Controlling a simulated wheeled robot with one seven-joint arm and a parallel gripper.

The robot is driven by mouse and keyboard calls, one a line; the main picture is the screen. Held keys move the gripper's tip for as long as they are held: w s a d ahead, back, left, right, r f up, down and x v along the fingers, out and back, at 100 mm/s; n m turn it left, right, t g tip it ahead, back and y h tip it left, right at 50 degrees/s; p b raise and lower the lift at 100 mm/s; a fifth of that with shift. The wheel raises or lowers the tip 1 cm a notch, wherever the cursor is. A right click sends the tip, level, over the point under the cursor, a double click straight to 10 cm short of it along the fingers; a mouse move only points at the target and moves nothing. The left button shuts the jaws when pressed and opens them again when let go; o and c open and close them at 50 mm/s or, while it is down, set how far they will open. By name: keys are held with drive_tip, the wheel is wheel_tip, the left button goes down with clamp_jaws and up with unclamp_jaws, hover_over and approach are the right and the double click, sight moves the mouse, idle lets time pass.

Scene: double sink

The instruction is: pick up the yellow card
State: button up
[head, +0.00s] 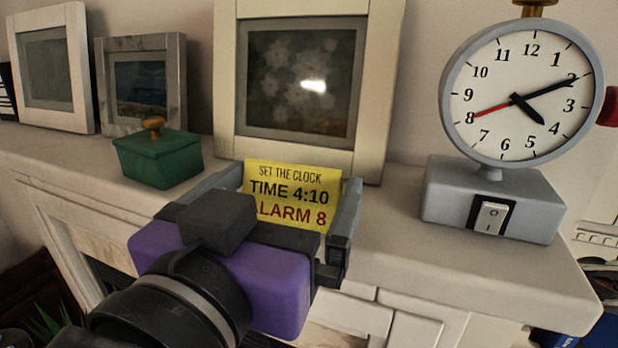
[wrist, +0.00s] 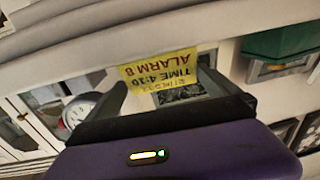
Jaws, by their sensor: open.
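The yellow card (head: 291,189) reads "SET THE CLOCK, TIME 4:10, ALARM 8" and stands near the front of the mantel, before the large cream frame. My gripper (head: 290,200) is open, its two fingers spread to the left and right of the card in the head view. The lower left of the card is hidden behind my gripper's body there. In the wrist view the card (wrist: 160,72) appears upside down, beyond and between the fingers (wrist: 165,95). I cannot tell whether either finger touches it.
A grey clock (head: 520,110) with a switch on its base stands at the right of the mantel (head: 400,230). A green box (head: 158,158) with a knob sits to the left. The large cream frame (head: 370,100) and smaller frames stand behind. The mantel is clear between card and clock.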

sight(301, 165)
drive_tip(key=p+x, duration=0.1)
drive_tip(key=x, duration=0.1)
drive_tip(key=p+x, duration=0.1)
drive_tip(key=x, duration=0.1)
drive_tip(key=shift+w+r, duration=0.25)
drive_tip(key=shift+w, duration=0.05)
drive_tip(key=shift+w+f, duration=0.1)
drive_tip(key=shift+w, duration=0.3)
drive_tip(key=c, duration=1)
